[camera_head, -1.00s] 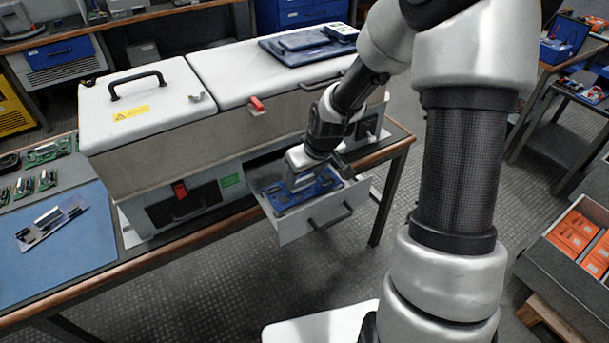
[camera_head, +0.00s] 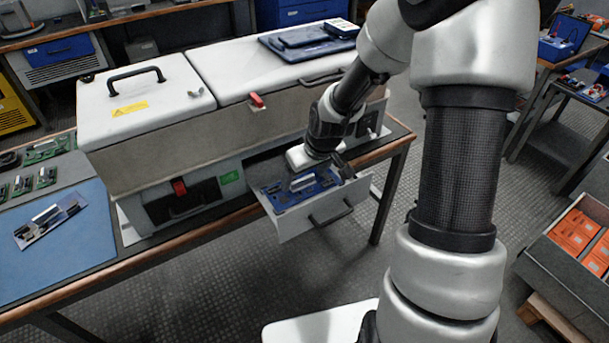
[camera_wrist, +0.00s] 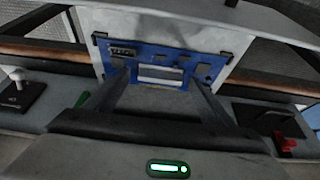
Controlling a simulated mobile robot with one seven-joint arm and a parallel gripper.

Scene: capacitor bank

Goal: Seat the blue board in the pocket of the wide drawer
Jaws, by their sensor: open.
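The blue board (camera_head: 285,194) lies in the pulled-out wide drawer (camera_head: 333,215), roughly level and inside its walls. It carries dark parts and a raised silver block (camera_head: 303,184). My gripper (camera_head: 309,170) is just above the board, pointing down, empty. In the wrist view my gripper (camera_wrist: 158,80) is open, its two dark fingers apart on either side of the board's pale block (camera_wrist: 160,73). Whether the board is fully down in the pocket cannot be told.
The grey cabinet (camera_head: 225,130) with white lids stands behind the drawer. A red latch (camera_head: 257,100) and lid handles stick out. Another board (camera_head: 50,220) lies on the blue mat (camera_head: 75,258) at left. The floor in front of the drawer is clear.

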